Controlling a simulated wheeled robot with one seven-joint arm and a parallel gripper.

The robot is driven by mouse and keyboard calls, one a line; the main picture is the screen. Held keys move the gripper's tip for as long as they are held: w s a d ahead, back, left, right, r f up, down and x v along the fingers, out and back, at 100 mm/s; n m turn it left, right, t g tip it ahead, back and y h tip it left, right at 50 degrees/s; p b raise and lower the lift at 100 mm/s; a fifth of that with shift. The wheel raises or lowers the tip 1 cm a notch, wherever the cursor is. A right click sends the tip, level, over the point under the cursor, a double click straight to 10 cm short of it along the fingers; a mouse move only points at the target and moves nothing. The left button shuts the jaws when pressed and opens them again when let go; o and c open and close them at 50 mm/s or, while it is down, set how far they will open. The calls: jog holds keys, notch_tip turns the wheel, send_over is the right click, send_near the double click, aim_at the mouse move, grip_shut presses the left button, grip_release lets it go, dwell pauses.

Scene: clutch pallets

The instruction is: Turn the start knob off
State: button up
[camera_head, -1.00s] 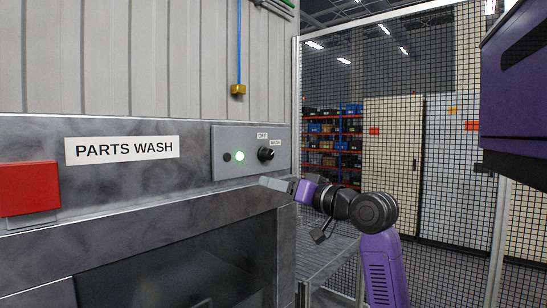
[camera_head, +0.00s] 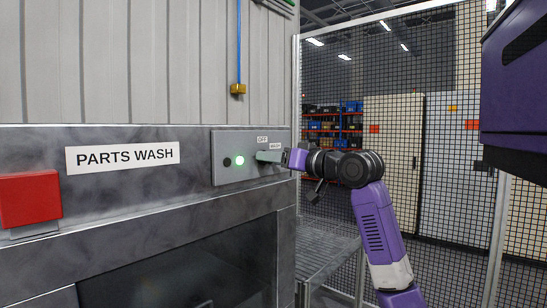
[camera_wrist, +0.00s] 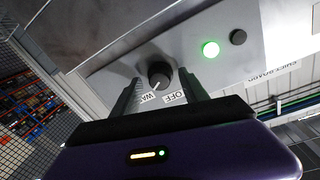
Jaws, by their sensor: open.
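The start knob (camera_wrist: 159,74) is a black round knob with a pale pointer line, on a grey control panel (camera_head: 222,171). In the wrist view its pointer is toward the "WASH" label (camera_wrist: 149,98), with the "OFF" label (camera_wrist: 175,98) beside it. A green light (camera_head: 239,160) glows on the panel to the left of the knob. My gripper (camera_wrist: 160,92) is open, its two fingers on either side of the knob's near area; I cannot tell whether they touch it. In the head view my gripper (camera_head: 268,157) hides the knob.
The panel sits on the metal "PARTS WASH" machine (camera_head: 120,207). A red box (camera_head: 30,199) is at its left. A dark button (camera_head: 227,161) is by the green light. A mesh fence (camera_head: 430,130) stands to the right, behind my arm.

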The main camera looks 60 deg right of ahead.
jog(key=shift+w, duration=0.15)
grip_shut()
jog(key=shift+f+n, duration=0.1)
jog(key=shift+n, duration=0.2)
jog(key=n+b, duration=0.7)
jog(key=n, duration=0.4)
jog(key=shift+d+f+n+t+b, duration=0.1)
jog(key=shift+f+n+t+b, duration=0.05)
jog(key=shift+n+t+b, duration=0.2)
dwell(0.4)
